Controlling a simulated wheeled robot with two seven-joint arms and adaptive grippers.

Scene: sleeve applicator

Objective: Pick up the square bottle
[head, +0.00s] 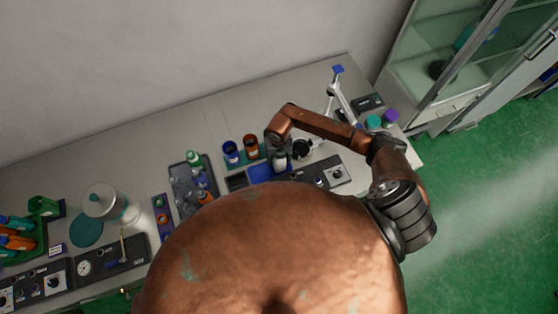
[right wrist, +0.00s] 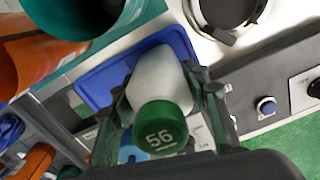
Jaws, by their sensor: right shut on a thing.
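The square bottle (right wrist: 161,77) is white with a green cap (right wrist: 160,128) marked 56. In the right wrist view it stands between the two fingers of my right gripper (right wrist: 163,92), which is shut on its sides. In the head view the bottle (head: 280,163) shows as a small pale shape under my right gripper (head: 278,148), above or at the blue tray (head: 259,174). I cannot tell whether its base touches the tray. My left gripper is not in view.
A blue cup (head: 231,152) and an orange cup (head: 251,147) stand close to the left of my right gripper. A black control panel (head: 336,173) lies to the right. A white arm-like stand (head: 337,95) rises at the back right. The bench behind the cups is clear.

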